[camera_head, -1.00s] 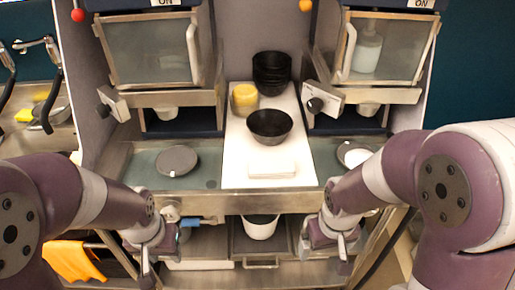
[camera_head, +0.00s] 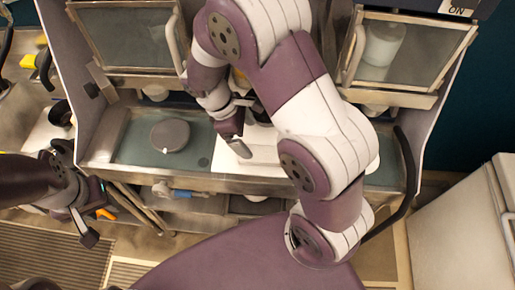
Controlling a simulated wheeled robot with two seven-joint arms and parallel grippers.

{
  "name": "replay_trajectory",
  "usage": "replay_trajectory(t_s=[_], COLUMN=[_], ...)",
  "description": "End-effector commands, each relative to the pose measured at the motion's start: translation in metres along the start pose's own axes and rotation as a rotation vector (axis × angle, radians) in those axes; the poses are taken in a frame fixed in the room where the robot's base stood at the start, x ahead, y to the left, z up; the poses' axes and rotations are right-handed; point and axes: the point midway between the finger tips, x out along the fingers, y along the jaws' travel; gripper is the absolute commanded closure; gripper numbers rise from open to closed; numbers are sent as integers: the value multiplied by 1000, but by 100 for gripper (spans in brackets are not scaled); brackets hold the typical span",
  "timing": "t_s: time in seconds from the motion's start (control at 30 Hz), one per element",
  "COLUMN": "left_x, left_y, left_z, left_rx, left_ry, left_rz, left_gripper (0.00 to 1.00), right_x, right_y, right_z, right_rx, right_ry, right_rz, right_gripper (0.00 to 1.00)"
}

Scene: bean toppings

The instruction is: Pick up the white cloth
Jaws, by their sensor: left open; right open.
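The white cloth (camera_head: 264,152) lies folded on the white board (camera_head: 222,157) in the middle of the counter. My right arm crosses in front and hides part of it, so its outline is hard to make out. My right gripper (camera_head: 243,132) is open above the board, with its fingers pointing down close to the cloth. I cannot tell whether they touch it. My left gripper (camera_head: 98,216) is open and empty at the lower left, in front of the counter and well away from the cloth.
A grey round lid (camera_head: 170,135) sits on the counter left of the board. Glass-fronted cabinets (camera_head: 125,38) stand behind. A blue-and-white handled item (camera_head: 172,190) is on the lower shelf. My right arm covers where the black bowls stood. A white cabinet (camera_head: 465,225) stands at the right.

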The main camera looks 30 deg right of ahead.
Motion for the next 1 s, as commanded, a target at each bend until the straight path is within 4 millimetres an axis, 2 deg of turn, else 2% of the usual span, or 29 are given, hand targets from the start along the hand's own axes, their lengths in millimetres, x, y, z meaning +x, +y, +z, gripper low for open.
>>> replay_trajectory(t_s=[0.1, 0.27, 0.4, 0.5, 0.6, 0.77, 0.83, 0.97, 1.0], left_x=[-8, -13, -27, -27, -27, -26, -26, -26, -26], left_y=[0, 0, 0, 0, 0, 0, 0, 0, 0], left_z=[-1, -2, -4, -4, -4, -3, -3, -3, -3], left_rx=[0, 0, 0, 0, 0, 0, 0, 0, 0], left_ry=[1, 1, 1, 1, 1, 1, 1, 1, 1], left_rz=[0, 0, 0, 0, 0, 0, 0, 0, 0], left_gripper=[57, 57, 57, 57, 57, 57, 57, 57, 57], right_x=[23, 42, 66, 85, 92, 93, 93, 92, 92], right_y=[0, 0, 4, 5, 5, 5, 5, 5, 5], right_z=[2, 2, 4, 2, 1, 0, 0, 0, 0], right_rx=[0, 2, 1, 2, 2, 3, 3, 3, 3], right_ry=[-4, -1, -3, 0, 3, 3, 3, 3, 3], right_rz=[-4, -3, -7, -3, -2, -1, -1, -1, -1], right_gripper=[6, 6, 6, 6, 6, 6, 23, 65, 67])
